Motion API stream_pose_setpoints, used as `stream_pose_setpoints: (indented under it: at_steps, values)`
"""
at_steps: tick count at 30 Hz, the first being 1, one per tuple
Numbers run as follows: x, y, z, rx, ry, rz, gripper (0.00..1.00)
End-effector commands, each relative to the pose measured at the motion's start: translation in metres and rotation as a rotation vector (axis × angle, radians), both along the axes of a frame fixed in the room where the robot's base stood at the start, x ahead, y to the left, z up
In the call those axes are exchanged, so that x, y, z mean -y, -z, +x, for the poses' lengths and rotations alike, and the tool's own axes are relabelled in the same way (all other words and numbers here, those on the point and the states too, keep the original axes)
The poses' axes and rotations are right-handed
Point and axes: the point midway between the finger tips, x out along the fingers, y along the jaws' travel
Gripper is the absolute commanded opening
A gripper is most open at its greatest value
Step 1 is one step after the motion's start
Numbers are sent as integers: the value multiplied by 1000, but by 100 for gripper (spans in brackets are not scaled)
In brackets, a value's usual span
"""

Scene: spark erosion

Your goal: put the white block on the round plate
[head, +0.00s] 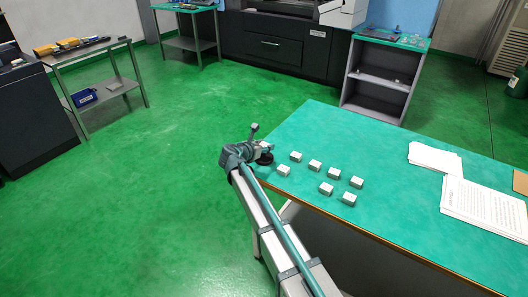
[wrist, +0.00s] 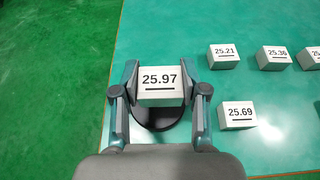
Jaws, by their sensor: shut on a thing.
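My gripper (wrist: 160,88) is shut on a white block (wrist: 160,82) labelled 25.97, with one finger on each side of it. In the head view my gripper (head: 262,148) is at the table's left corner. A dark round plate (wrist: 154,122) shows below the held block in the wrist view, partly hidden by the block and fingers. The plate also shows in the head view (head: 265,159), under my gripper. I cannot tell whether the block touches the plate.
Several other labelled white blocks stand to the right on the green table (head: 310,130), among them 25.21 (wrist: 223,57) and 25.69 (wrist: 237,116). Paper sheets (head: 485,208) lie further right. The table's left edge is close to the plate.

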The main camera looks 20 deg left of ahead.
Motion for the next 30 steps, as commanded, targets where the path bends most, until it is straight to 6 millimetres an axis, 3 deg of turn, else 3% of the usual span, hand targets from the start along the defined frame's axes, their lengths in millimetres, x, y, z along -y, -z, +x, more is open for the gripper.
stream_pose_setpoints:
  at_steps: [5, 13, 25, 26, 30]
  values:
    - [-4, 7, 6, 1, 1, -2, 0]
    - [-5, 39, 8, 0, 0, -1, 0]
    - [-5, 45, 8, 1, 0, 0, 0]
    - [-5, 46, 8, 0, 0, 0, 45]
    - [-5, 45, 8, 0, 0, 0, 68]
